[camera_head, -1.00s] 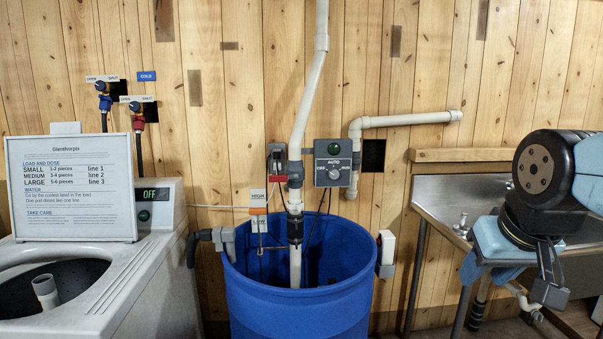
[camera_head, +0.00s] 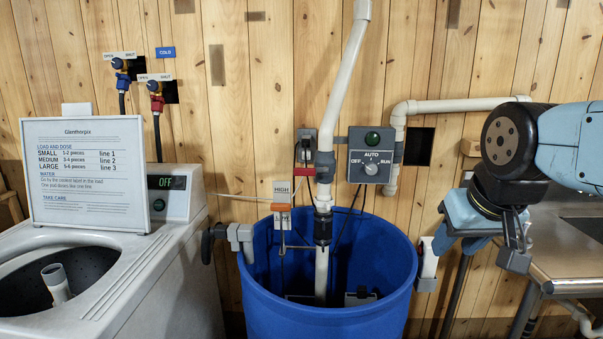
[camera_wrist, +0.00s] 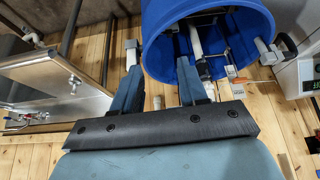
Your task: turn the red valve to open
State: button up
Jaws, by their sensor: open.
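The red valve (camera_head: 156,97) is on the plank wall at the upper left, with a dark knob and an OPEN/SHUT label above it. A black hose hangs from it. I cannot tell which word its knob points to. It is not visible in the wrist view. My gripper (camera_head: 441,240) is at the right in the head view, far from the valve and in front of the wall beside the blue barrel. In the wrist view my gripper (camera_wrist: 158,55) has its two fingers apart with nothing held between them.
A blue-bodied valve (camera_head: 121,72) sits just left of the red one. Below stand the washer (camera_head: 170,270) and its sign board (camera_head: 90,175). The blue barrel (camera_head: 330,322) and a red pipe lever (camera_head: 306,172) are mid-view. A metal sink (camera_head: 570,250) is at the right.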

jog(key=shift+o, duration=0.6)
jog(key=shift+d, duration=0.1)
jog(key=shift+o, duration=0.3)
jog(key=shift+w, duration=0.15)
jog(key=w+d+f+n+g+h, duration=0.15)
jog(key=w+n+h, duration=0.25)
jog(key=w+n, duration=0.75)
jog(key=m+t+h, duration=0.4)
jog(key=m+t, duration=0.8)
jog(key=m, duration=2.3)
send_near(302, 173)
jog(key=shift+n, duration=0.25)
jog(key=x, duration=1.1)
